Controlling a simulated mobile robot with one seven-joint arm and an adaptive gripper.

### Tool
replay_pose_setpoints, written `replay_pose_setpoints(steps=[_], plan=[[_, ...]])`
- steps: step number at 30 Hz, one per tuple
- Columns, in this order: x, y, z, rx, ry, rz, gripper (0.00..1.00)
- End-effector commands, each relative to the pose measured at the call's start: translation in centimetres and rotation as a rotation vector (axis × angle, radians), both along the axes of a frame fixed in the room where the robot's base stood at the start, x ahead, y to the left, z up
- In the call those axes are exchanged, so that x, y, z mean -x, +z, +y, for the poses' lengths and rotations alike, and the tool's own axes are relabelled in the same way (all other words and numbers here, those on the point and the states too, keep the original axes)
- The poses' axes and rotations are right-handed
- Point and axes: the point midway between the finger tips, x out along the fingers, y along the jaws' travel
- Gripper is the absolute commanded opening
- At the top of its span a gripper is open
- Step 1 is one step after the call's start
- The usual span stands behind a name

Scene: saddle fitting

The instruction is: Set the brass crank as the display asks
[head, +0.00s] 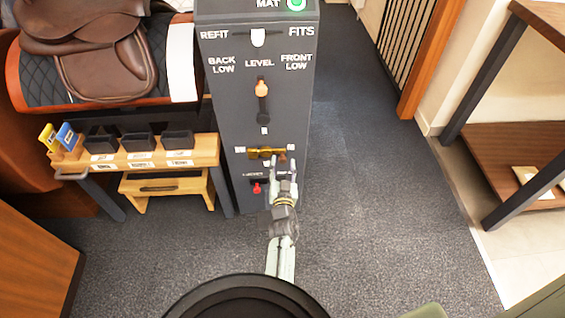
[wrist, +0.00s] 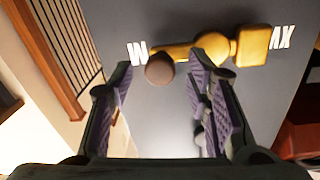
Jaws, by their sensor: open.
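The brass crank (head: 262,152) is mounted on the front of the dark grey column (head: 229,120). Its arm lies roughly level, with a brown knob (head: 282,157) at the right end in the head view. In the wrist view the crank (wrist: 252,45) spans the panel, with its brown knob (wrist: 160,68) at the left end. My gripper (head: 285,170) is open just in front of the knob. In the wrist view the fingers of my gripper (wrist: 162,88) stand on either side of the knob's line; contact cannot be told. Only "MAT" and a green light (head: 296,4) show at the column's cut-off top.
An orange-knobbed LEVEL slider (head: 262,88) sits above the crank, and a red knob (head: 257,188) below it. A wooden bench (head: 205,150) with black bins and a saddle (head: 95,50) stand left. A shelf unit (head: 515,140) stands right. Carpet between column and shelf is clear.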

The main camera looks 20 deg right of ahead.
Motion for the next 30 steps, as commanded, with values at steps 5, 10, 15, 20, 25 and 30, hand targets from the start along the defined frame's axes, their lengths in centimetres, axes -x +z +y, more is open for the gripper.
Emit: replay_pose_setpoints(steps=[5, 10, 15, 20, 25, 30], plan=[[-1.8, -0.1, -0.6, 0.0, 0.0, -0.001, 0.44], [-2.3, 0.0, -0.8, 0.0, 0.0, 0.0, 0.44], [-2.3, 0.0, -0.8, 0.0, 0.0, 0.0, 0.44], [-2.3, 0.0, -0.8, 0.0, 0.0, 0.0, 0.35], [-2.2, 0.0, -0.8, 0.0, 0.0, 0.0, 0.24], [-2.2, 0.0, -0.8, -0.001, 0.0, 0.0, 0.12]])
